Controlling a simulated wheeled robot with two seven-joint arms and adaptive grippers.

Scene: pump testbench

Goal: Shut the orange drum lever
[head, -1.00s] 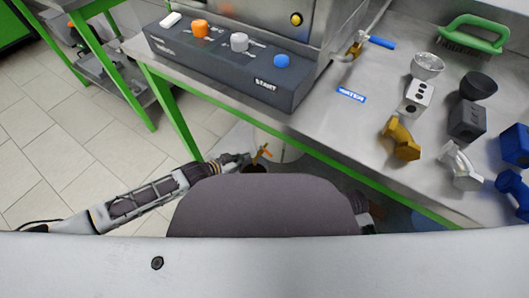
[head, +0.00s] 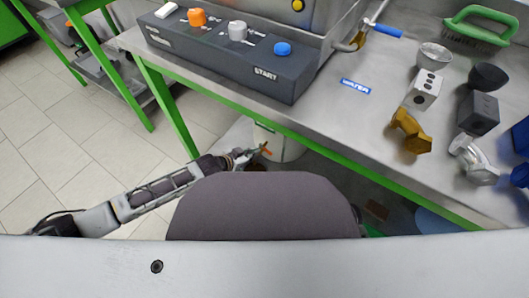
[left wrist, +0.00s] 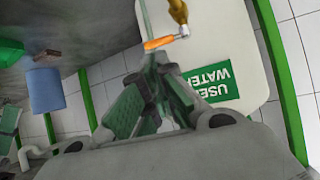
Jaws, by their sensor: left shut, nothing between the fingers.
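The orange drum lever (left wrist: 160,43) shows in the left wrist view, joined to a brass tap (left wrist: 178,12) on the white drum (left wrist: 205,25). The lever points left, across the line of the tap. The drum bears a green label (left wrist: 215,82) reading used water. My left gripper (left wrist: 157,62) is shut and empty, its tips just short of the lever; I cannot tell whether they touch. In the head view the left gripper (head: 252,158) is beside the small orange lever (head: 265,150), in front of the drum (head: 291,149) below the bench. My right gripper is not in view.
The steel bench (head: 340,125) with a green front rail (head: 300,140) stands above the drum. A control box (head: 230,50) and several metal fittings sit on it. A blue container (left wrist: 45,90) stands under the bench. Open tiled floor (head: 70,150) lies to the left.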

